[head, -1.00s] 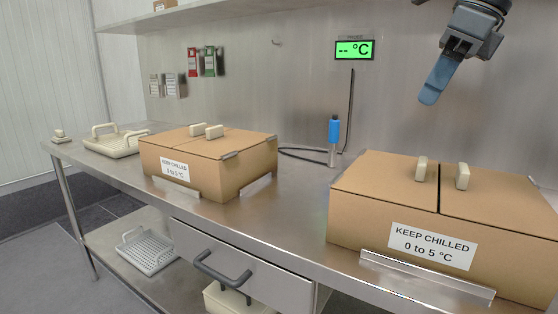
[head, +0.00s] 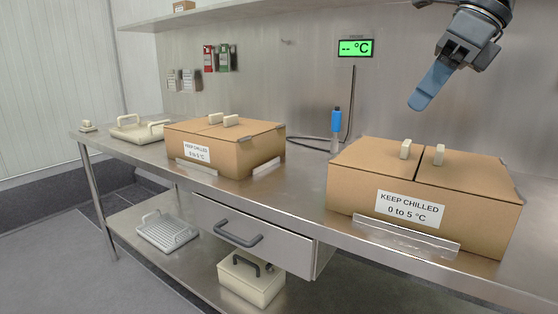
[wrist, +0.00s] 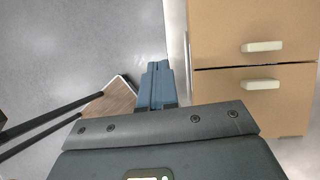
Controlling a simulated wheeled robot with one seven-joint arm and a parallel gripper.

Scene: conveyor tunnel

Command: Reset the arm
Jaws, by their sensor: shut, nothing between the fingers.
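My gripper (head: 419,98) is at the upper right in the head view, raised above the right-hand cardboard box and pointing down to the left. Its blue fingers are shut with nothing between them. In the wrist view the shut fingers (wrist: 157,82) are at the middle, over grey floor, with a box to their right. The gripper touches nothing.
Two lidded cardboard boxes, the right one (head: 345,195) and the left one (head: 240,160), stand on the steel bench (head: 300,190). A blue-handled probe (head: 336,122) stands behind them. A drawer (head: 270,243), a grey tray (head: 168,232) and a cream box (head: 250,284) are below.

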